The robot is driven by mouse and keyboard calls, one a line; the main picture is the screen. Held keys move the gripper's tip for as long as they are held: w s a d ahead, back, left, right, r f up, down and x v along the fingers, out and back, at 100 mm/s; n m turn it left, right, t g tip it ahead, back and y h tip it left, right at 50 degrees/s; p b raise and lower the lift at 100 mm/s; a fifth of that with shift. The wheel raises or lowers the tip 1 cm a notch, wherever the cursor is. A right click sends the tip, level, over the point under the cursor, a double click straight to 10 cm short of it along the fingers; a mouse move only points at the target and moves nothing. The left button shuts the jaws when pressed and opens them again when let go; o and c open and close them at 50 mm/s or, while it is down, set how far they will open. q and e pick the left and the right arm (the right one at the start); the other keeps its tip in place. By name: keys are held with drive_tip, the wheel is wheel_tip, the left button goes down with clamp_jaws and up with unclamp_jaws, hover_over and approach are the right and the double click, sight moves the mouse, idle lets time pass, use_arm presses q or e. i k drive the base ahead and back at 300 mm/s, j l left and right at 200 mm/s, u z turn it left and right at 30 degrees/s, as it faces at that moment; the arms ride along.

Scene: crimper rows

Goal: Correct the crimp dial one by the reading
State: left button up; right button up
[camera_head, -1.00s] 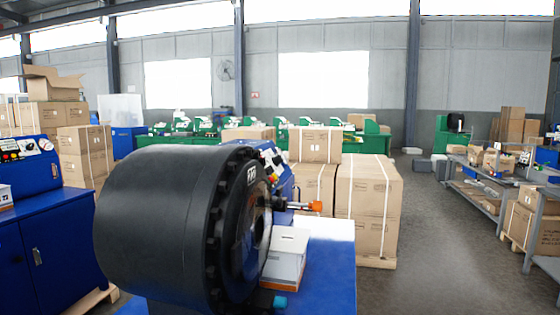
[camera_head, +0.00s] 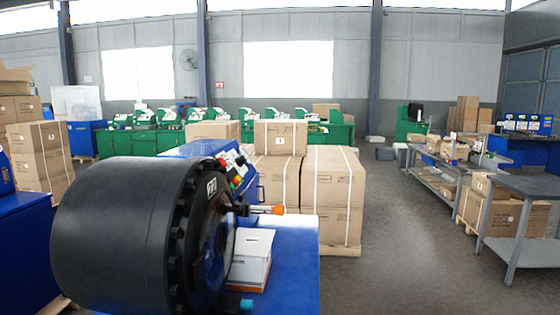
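A blue crimping machine with a large black cylindrical head (camera_head: 125,235) stands in the left foreground of the head view. Its sloped blue control panel (camera_head: 232,165) behind the head carries red, yellow and green buttons. The crimp dial and any reading on it are too small to make out from here. A white box (camera_head: 250,258) sits on the machine's blue top. Neither of my grippers shows in the view.
Stacked cardboard boxes (camera_head: 333,190) stand behind the machine. Grey metal shelves and a table (camera_head: 522,187) line the right side. Green machines (camera_head: 160,143) stand along the back. The grey floor (camera_head: 405,240) between boxes and shelves is clear. A second blue cabinet (camera_head: 25,250) is at the left edge.

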sight(240, 161)
drive_tip(key=l+z, duration=0.1)
drive_tip(key=z, duration=1.3)
drive_tip(key=i+l+z, duration=0.1)
drive_tip(key=l, duration=0.2)
drive_tip(key=i+l+z, duration=0.1)
drive_tip(key=l, duration=0.2)
drive_tip(key=i+l+z, duration=0.1)
drive_tip(key=l, duration=0.2)
drive_tip(key=i+l+u, duration=0.45)
drive_tip(key=i+l, duration=0.25)
drive_tip(key=i+u, duration=0.65)
drive_tip(key=u, duration=0.15)
drive_tip(key=i+l+u, duration=0.15)
drive_tip(key=i+u, duration=0.45)
drive_tip(key=u, duration=0.25)
drive_tip(key=i+l+u, duration=0.15)
drive_tip(key=u, duration=0.3)
drive_tip(key=i+l+u, duration=0.15)
drive_tip(key=u, duration=0.35)
drive_tip(key=i+l+u, duration=0.25)
drive_tip(key=u, duration=0.2)
drive_tip(key=l+u, duration=0.3)
drive_tip(key=u, duration=0.15)
drive_tip(key=i, duration=0.05)
